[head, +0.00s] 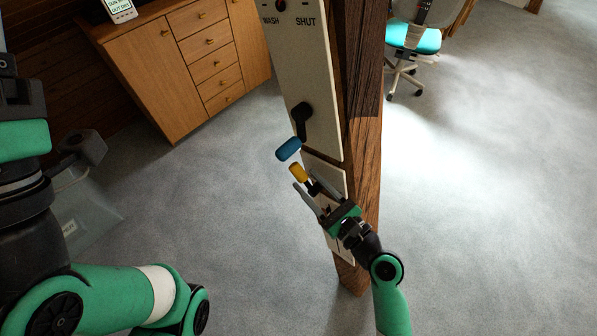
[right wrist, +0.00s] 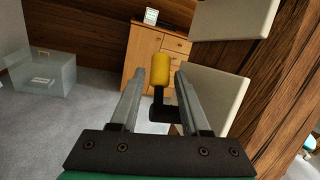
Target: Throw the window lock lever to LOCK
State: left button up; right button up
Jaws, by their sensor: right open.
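A lever with a yellow grip (head: 298,172) stands out from the lower pale panel (head: 332,173) on the timber post. I cannot read any LOCK marking on that panel. My right gripper (head: 303,180) is open, its two fingers pointing at the yellow grip. In the right wrist view the yellow grip (right wrist: 161,70) shows between the fingertips (right wrist: 171,68), with a dark crank below it. I cannot tell whether a finger touches it. My left arm is at the left edge of the head view; its jaws do not show.
Just above is another lever with a blue grip (head: 288,149) on a taller panel (head: 307,75) marked WASH and SHUT. The timber post (head: 362,100) stands close on the right. A wooden cabinet (head: 160,75), a clear box (head: 90,212) and a chair (head: 412,38) are farther off.

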aim_at(304, 178)
jog(key=b+x, duration=0.1)
jog(key=x, duration=0.3)
jog(key=shift+w+a, duration=0.2)
jog(key=shift+w, duration=0.05)
jog(key=shift+c, duration=0.3)
grip_shut()
dwell(0.9)
